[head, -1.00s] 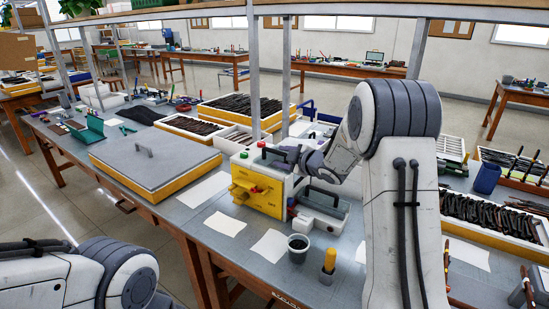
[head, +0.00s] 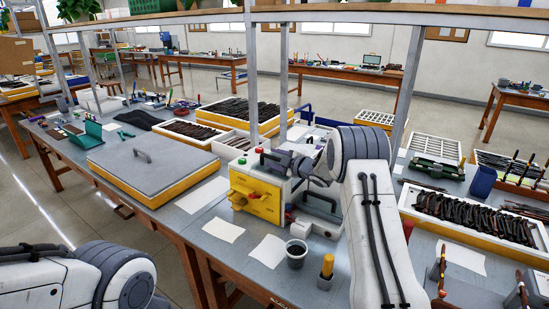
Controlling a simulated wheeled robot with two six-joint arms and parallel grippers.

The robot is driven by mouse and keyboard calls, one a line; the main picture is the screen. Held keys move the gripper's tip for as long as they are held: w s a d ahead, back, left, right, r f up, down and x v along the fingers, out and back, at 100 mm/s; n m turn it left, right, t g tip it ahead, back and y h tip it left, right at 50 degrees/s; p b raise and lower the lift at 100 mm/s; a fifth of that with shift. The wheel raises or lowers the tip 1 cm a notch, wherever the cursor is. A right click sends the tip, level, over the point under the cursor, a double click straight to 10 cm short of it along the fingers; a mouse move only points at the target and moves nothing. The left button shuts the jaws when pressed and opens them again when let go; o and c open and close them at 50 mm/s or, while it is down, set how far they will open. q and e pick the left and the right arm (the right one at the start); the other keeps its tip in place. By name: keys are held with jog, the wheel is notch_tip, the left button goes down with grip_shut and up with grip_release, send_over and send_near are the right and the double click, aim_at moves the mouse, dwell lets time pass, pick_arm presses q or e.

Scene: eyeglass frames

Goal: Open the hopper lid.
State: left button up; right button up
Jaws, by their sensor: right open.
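The yellow-fronted machine (head: 262,198) stands at the middle of the bench, with a red and a green button at its top left. A dark handle (head: 271,159) shows on its top, where the hopper lid appears to be; the lid looks down, but its edges are too small to tell. My right gripper (head: 292,163) is open at the right of this handle, partly hidden by its own wrist. I cannot tell whether its fingers touch the handle. My left arm comes in at the lower left; its gripper is out of view.
A large yellow box with a grey handled top (head: 150,165) lies left of the machine. A grey cup (head: 296,254) and a yellow-handled tool (head: 327,266) stand in front. White sheets (head: 223,230) lie on the bench. A shelf post (head: 251,80) rises behind the machine.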

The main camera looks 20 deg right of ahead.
jog(key=shift+w, duration=0.1)
grip_shut()
dwell(1.4)
